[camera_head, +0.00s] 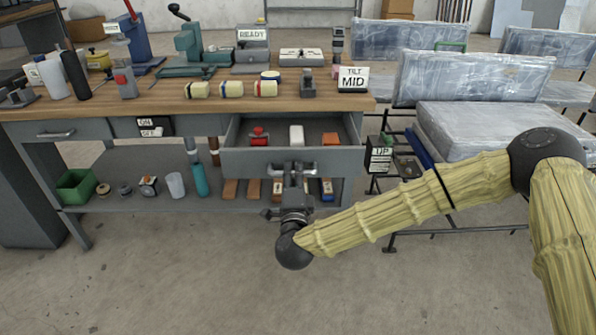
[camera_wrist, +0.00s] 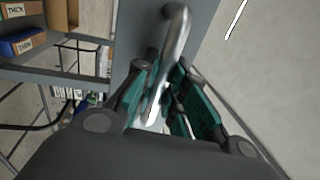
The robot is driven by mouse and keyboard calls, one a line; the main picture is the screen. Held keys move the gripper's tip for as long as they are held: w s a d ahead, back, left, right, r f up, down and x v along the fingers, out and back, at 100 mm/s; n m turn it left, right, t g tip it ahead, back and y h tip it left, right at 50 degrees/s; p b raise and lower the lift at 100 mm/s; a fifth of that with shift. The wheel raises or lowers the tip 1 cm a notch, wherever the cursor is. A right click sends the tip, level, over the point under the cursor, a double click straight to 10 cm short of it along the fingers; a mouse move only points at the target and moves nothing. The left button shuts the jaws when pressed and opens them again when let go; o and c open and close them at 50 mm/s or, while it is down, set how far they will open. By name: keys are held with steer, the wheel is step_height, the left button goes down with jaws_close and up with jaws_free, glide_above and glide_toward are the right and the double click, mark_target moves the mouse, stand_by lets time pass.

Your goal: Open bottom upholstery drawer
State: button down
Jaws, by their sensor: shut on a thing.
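The grey drawer (camera_head: 242,162) on the right side of the workbench stands pulled out, with its inside showing. In it lie a red item (camera_head: 259,136), a white item (camera_head: 296,135) and an orange block (camera_head: 330,140). My gripper (camera_head: 294,178) is in front of the drawer and shut on its metal bar handle (camera_head: 306,168). In the wrist view the handle (camera_wrist: 177,35) runs between the green-padded fingers of my gripper (camera_wrist: 165,98). The fingers hide part of the handle.
A second drawer (camera_head: 60,131) at the left is closed. The wooden benchtop (camera_head: 150,101) carries tools, rolls and signs. A lower shelf (camera_head: 140,203) holds a green bin (camera_head: 76,186) and small items. Plastic-wrapped seats (camera_head: 470,75) stand at the right. The floor in front is clear.

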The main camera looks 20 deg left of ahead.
steer(key=c, duration=1.5)
jaws_free()
steer(key=shift+o, duration=0.2)
steer(key=v, duration=1.2)
